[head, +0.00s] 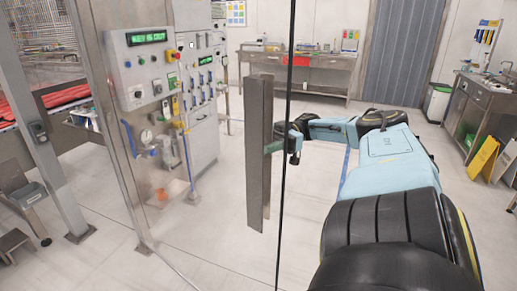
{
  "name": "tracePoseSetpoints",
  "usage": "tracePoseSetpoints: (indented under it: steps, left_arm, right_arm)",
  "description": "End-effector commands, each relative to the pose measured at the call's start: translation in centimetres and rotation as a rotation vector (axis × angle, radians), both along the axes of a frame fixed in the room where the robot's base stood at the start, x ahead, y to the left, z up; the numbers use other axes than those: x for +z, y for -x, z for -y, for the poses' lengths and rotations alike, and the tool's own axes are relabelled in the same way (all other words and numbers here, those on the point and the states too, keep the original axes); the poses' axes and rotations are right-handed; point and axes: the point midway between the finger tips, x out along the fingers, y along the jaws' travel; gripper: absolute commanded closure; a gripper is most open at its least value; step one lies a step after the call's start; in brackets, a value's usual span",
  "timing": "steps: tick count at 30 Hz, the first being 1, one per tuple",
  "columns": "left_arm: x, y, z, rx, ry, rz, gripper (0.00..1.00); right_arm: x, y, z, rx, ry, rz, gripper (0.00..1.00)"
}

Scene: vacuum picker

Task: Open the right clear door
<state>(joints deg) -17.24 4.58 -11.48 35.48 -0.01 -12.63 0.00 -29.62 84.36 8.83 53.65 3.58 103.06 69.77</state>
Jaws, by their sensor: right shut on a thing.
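The clear door is see-through; a thin black vertical edge strip (290,60) runs from top to bottom of the head view. A long grey metal handle (259,150) stands upright just left of that strip. My right gripper (274,147) is at the right side of the handle, about mid-height, and is shut on it. The fingertips are partly hidden behind the handle. My right arm reaches in from the lower right. Whether the door stands ajar is hard to tell through the clear panel. My left gripper is not in view.
A grey control cabinet (137,83) with green displays, buttons and hoses stands at the left beside a metal post (30,125). A workbench (325,75) is at the back, and another bench (482,100) and yellow boards (483,158) at the right. The pale floor around the handle is clear.

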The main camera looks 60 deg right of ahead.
Motion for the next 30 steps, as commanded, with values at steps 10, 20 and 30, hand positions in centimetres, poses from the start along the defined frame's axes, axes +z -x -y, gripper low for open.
tracePoseSetpoints:
  steps: [10, 20, 30]
  left_arm:
    - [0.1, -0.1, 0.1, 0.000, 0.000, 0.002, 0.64]
    - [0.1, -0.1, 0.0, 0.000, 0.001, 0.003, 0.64]
    - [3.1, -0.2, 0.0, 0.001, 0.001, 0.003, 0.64]
  right_arm:
    - [0.4, -0.1, -0.1, 0.009, -0.007, 0.007, 0.43]
    - [0.3, 0.0, -0.1, 0.008, -0.005, 0.004, 0.37]
    - [3.5, 0.0, -0.1, 0.007, -0.006, 0.004, 0.37]
